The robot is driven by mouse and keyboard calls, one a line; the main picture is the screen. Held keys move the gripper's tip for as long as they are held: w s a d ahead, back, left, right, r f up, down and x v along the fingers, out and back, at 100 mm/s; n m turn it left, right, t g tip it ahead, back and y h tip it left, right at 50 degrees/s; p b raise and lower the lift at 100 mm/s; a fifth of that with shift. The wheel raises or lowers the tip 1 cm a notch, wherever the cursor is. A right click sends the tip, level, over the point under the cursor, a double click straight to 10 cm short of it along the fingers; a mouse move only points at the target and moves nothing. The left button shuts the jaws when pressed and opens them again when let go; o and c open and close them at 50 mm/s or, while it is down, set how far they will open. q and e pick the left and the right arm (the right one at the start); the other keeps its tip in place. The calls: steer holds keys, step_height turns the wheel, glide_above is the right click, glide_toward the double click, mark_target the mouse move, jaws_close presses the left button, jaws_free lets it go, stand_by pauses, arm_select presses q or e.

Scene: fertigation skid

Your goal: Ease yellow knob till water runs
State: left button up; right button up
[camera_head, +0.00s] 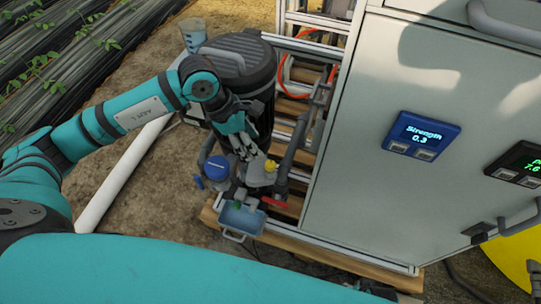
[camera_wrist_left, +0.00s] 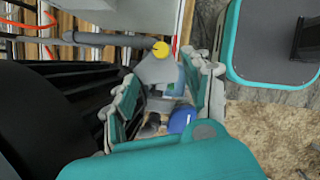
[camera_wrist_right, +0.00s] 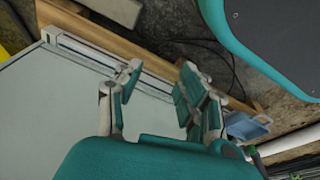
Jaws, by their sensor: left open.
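The yellow knob (camera_head: 270,166) sits on the pipework at the front left of the skid, above a small blue tray (camera_head: 238,220). My left gripper (camera_head: 247,150) is open and hangs close to the knob, pointing down. In the left wrist view the knob (camera_wrist_left: 161,48) shows just beyond the open fingers (camera_wrist_left: 165,95), apart from them as far as I can tell. No running water is visible. My right gripper (camera_wrist_right: 160,88) is open and empty in the right wrist view, in front of a pale panel; it is outside the head view.
A blue cap (camera_head: 216,168) and a red lever handle (camera_head: 273,203) are close to the knob. A black ribbed drum (camera_head: 240,62) stands behind my left gripper. Bare ground lies at the left.

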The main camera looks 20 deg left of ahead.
mark_target(270, 164)
arm_select(q)
steer(key=b+x, duration=0.1)
steer(key=x, duration=0.9)
steer(key=shift+d+f, duration=0.1)
steer(key=shift+f, duration=0.2)
arm_select(e)
steer(key=r, duration=0.1)
steer(key=w+r, duration=0.1)
steer(key=r, duration=0.1)
steer(key=shift+w+a+r, duration=0.1)
steer(key=shift+w+r, duration=0.2)
arm_select(q)
jaws_close()
